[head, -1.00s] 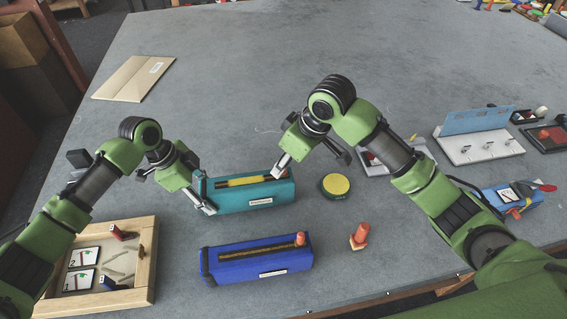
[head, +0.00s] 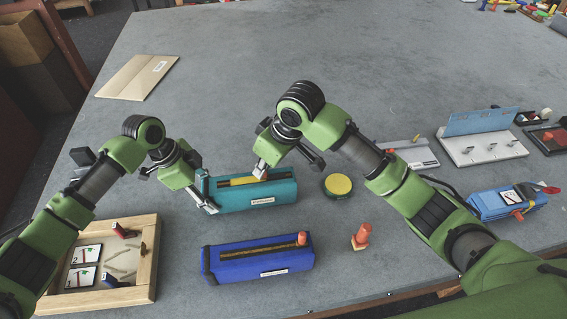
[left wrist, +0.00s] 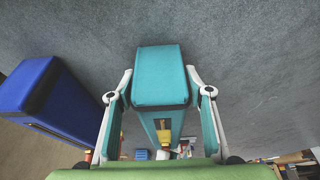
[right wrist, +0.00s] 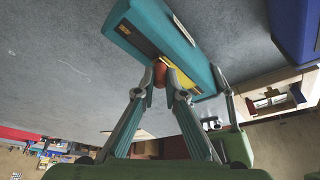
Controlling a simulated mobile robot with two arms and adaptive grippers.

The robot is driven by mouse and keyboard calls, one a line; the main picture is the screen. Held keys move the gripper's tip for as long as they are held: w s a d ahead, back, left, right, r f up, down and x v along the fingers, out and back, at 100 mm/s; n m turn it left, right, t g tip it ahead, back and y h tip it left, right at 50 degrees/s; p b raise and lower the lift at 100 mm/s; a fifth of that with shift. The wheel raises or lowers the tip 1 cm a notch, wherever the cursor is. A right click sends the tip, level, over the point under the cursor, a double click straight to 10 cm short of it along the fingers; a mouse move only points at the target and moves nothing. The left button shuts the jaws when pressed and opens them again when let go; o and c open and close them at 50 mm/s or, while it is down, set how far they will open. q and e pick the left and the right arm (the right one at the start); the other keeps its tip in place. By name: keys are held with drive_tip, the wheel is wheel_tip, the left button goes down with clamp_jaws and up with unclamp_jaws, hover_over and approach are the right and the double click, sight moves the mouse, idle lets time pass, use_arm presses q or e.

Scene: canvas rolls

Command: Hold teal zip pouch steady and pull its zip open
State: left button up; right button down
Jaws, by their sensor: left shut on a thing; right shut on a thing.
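The teal zip pouch (head: 232,199) lies on the table with its slot facing up. My left gripper (head: 203,190) is shut on its left end; the left wrist view shows a finger along each side of the pouch (left wrist: 158,78). My right gripper (head: 261,174) is at the top, right of the pouch's middle. In the right wrist view its fingertips (right wrist: 161,68) are shut on a small reddish zip pull (right wrist: 159,73). A yellow strip (head: 240,181) shows in the slot left of the pull, and a dark strip lies to its right. The fingers partly hide the pull.
A blue pouch (head: 235,265) with an orange pull lies in front. A round yellow-topped tin (head: 338,186) and an orange peg (head: 361,237) are to the right. A wooden tray (head: 148,262) is at left front, and flat cardboard (head: 137,77) behind. The table's back middle is clear.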

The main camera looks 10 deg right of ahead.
drive_tip(key=a, duration=0.8)
drive_tip(key=shift+a, duration=0.35)
drive_tip(key=shift+r, duration=0.1)
drive_tip(key=c, duration=2.1)
unclamp_jaws()
drive_tip(key=shift+d, duration=0.1)
drive_tip(key=v, duration=1.2)
